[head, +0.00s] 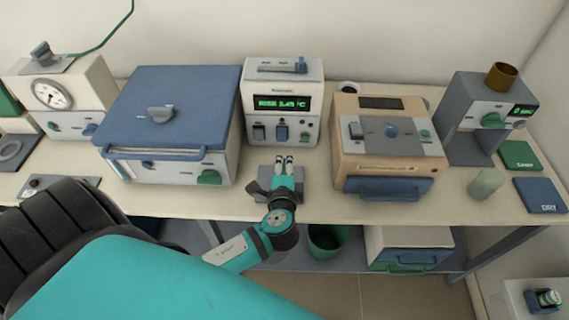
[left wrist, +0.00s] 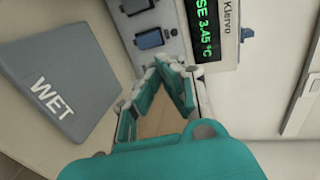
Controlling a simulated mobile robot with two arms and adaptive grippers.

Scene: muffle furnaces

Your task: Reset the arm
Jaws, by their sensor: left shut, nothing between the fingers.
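My left arm comes in from the lower left of the head view. My left gripper (head: 284,162) points away from me over the table, in front of the white controller (head: 284,85) with a green readout. Its fingers are shut and empty. In the left wrist view the gripper (left wrist: 157,68) shows its teal fingertips together, with the controller's switches and readout (left wrist: 207,28) beyond them. A grey pad marked WET (left wrist: 50,85) lies beside the gripper. My right gripper is not in view.
A blue-topped furnace (head: 180,95) stands left of the gripper and a beige furnace (head: 385,150) right of it. A glass beaker (head: 485,184), a green pad (head: 519,155) and a blue pad (head: 541,195) lie at the right. A green bin (head: 327,240) stands below the table.

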